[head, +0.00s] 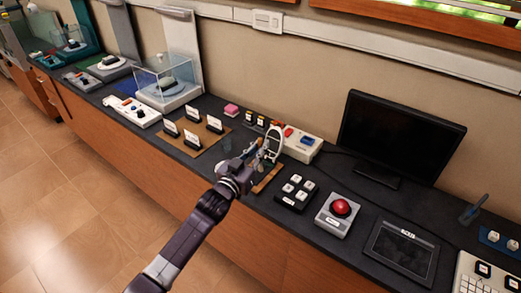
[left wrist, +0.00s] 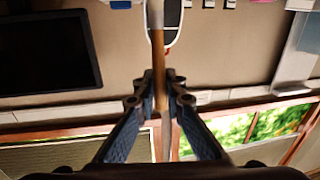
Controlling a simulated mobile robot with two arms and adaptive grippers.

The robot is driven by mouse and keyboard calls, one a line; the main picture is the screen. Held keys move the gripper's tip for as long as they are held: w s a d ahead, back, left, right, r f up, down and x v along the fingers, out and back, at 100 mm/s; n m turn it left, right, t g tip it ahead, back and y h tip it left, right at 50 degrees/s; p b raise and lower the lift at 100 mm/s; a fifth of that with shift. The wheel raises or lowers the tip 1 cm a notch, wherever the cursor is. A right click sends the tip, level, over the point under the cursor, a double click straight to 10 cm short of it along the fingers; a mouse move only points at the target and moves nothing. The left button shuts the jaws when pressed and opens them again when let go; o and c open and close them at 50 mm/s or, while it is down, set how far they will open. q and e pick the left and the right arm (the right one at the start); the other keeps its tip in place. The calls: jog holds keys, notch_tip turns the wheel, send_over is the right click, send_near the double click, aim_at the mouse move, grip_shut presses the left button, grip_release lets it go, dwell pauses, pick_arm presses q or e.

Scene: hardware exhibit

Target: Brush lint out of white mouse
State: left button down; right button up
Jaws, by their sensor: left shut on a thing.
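My left gripper (head: 257,158) is over the middle of the dark counter. It is shut on a slim wooden-handled brush (left wrist: 158,60), whose pale end reaches the top edge of the left wrist view. A white rounded thing with a dark middle, which looks like the white mouse (head: 274,142), stands upright just beyond the gripper. It also shows in the left wrist view (left wrist: 177,39), directly behind the brush. I cannot tell whether brush and mouse touch. No lint can be made out. My right gripper is out of view.
A dark monitor (head: 393,138) stands behind, to the right. A labelled board (head: 198,151) and a glass case (head: 166,79) are left.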

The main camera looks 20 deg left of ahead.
aim_at(261, 139)
pick_arm(q)
notch_tip(261, 139, up, 2)
jog(key=shift+d+r+p, duration=0.1)
jog(key=shift+d+p, duration=0.05)
jog(key=shift+p, duration=0.4)
jog(key=shift+r+p, duration=0.5)
jog(key=shift+r, duration=0.15)
